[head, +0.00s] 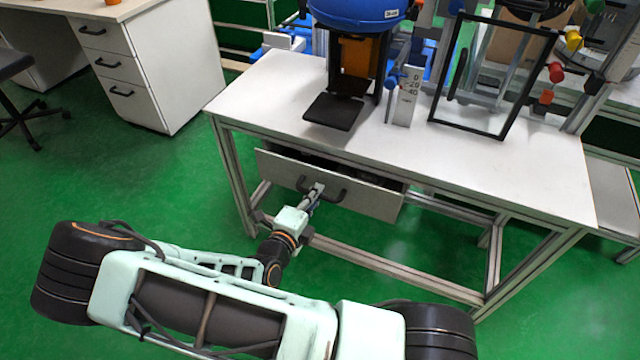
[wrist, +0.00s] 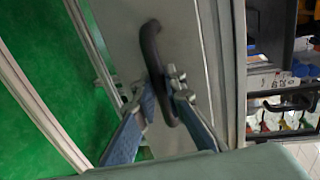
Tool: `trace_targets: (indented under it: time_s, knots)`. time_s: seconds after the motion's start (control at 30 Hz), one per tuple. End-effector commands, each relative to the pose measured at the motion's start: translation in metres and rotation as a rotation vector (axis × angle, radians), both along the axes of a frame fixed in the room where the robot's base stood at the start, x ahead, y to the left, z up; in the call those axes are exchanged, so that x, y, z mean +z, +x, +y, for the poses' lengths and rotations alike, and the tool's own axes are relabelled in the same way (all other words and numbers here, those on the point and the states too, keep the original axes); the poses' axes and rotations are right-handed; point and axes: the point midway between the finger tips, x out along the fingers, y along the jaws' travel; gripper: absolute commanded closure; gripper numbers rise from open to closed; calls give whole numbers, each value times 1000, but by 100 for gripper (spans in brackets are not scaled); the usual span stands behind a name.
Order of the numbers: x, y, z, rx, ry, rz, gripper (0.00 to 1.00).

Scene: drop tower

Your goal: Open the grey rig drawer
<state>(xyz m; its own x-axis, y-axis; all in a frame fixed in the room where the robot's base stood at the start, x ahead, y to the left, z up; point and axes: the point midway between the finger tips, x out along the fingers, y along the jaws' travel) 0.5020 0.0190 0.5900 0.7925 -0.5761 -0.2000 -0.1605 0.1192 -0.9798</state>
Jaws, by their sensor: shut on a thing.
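The grey rig drawer (head: 368,201) sits under the white tabletop of the rig table, its front standing out a little from the frame. A dark gap shows above its front edge, so it is partly open. My gripper (head: 316,191) is at the black handle (head: 338,197) on the drawer front. In the wrist view, my gripper (wrist: 162,88) has its two fingers on either side of the dark curved handle (wrist: 152,45), shut on it. The drawer front (wrist: 195,60) fills the middle of that view. The inside of the drawer is mostly hidden.
The rig table (head: 480,180) carries a blue-topped device (head: 358,14), a dark plate (head: 333,111) and a black frame (head: 490,128). A white drawer cabinet (head: 150,75) stands at the upper left. Green floor lies clear left of the table.

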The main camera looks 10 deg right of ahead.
Motion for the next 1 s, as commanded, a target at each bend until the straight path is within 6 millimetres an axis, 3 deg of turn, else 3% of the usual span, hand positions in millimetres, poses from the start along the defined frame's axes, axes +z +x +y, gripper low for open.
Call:
trace_targets:
  time_s: [0.6, 0.8, 1.0]
  knots:
    - [1, -131, 96, 3, 1, 4, 100]
    - [0, -160, 117, 3, 1, 3, 100]
    - [0, -177, 129, 1, 0, 1, 100]
